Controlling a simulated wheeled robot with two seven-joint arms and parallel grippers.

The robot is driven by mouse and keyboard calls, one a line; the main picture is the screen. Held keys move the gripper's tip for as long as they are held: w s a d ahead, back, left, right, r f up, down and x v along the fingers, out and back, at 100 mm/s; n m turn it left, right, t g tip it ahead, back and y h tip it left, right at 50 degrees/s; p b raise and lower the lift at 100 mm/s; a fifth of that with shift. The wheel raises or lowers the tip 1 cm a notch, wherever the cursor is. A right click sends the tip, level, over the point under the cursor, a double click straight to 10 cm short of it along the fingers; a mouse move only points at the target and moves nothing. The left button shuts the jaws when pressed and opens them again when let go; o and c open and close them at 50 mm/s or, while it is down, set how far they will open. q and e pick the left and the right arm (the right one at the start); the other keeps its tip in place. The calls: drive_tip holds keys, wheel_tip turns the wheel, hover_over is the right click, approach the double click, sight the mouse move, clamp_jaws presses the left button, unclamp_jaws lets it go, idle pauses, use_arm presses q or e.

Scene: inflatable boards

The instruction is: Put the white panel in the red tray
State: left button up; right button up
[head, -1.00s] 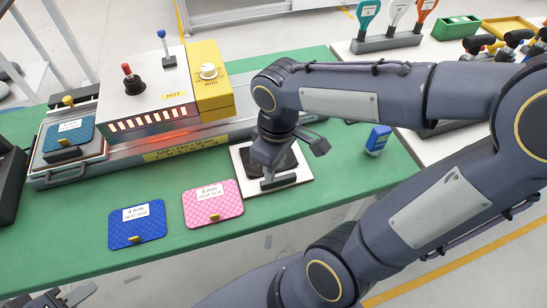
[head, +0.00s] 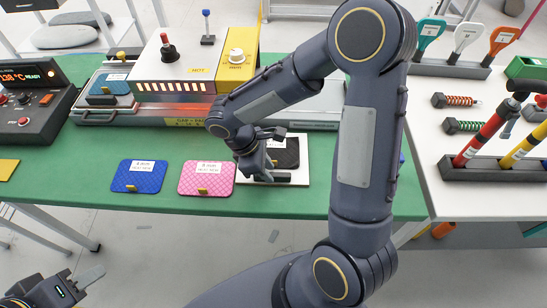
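A flat white square panel (head: 302,176) lies on the green bench, with a black pad (head: 285,152) on it. My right gripper (head: 272,158) is over the panel's left part and hides some of it. Its fingers look spread, one near the front edge and one toward the back, with nothing seen held between them. My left gripper (head: 78,282) is at the bottom left, away from the bench and partly cut off; its finger gap is unclear. I cannot make out a red tray.
Blue (head: 139,176) and pink (head: 207,178) pads lie left of the panel. A heated press (head: 175,85) stands behind, with a control box (head: 28,105) at left. A white side table (head: 450,185) with racked tools is at right. My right arm hides the bench's right part.

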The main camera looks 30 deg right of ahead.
drive_tip(key=shift+x, duration=1.15)
clamp_jaws()
